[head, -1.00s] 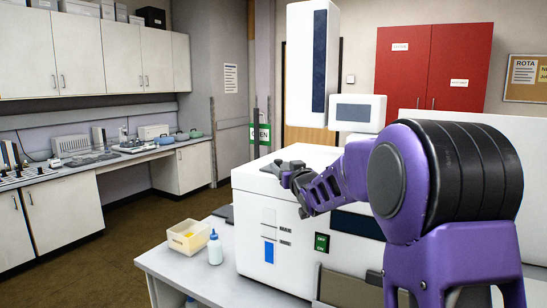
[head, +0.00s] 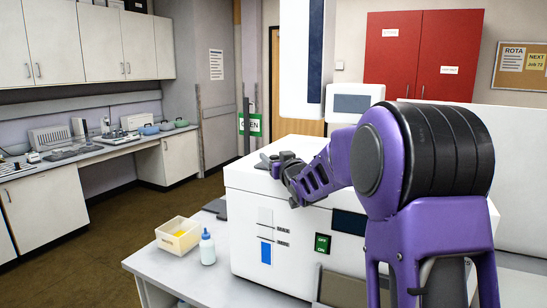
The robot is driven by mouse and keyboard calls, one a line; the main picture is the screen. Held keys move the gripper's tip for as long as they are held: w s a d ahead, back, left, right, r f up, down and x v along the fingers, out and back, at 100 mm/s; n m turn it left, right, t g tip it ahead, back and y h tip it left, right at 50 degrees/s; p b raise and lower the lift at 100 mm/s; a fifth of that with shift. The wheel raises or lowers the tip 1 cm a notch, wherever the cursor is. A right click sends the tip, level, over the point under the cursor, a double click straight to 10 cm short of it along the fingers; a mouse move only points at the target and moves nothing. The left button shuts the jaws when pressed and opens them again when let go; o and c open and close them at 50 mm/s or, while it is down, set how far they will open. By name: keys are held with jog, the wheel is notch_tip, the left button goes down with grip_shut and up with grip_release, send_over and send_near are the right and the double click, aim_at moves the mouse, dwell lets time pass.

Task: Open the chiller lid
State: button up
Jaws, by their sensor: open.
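A large white boxy instrument (head: 248,205) stands on the bench, with a flat top, a dark window and a green label on its front. My gripper (head: 270,163) is open and looks empty. It appears over the left part of the instrument's top; whether it touches cannot be told. My purple arm hides the instrument's right part and much of its top.
A cream tray (head: 165,242) with something yellow inside and a white bottle with a blue cap (head: 207,250) stand on the bench (head: 150,264) left of the instrument. Brown floor is free at left.

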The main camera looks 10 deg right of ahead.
jog(key=shift+c, duration=0.3)
grip_shut()
dwell(1.1)
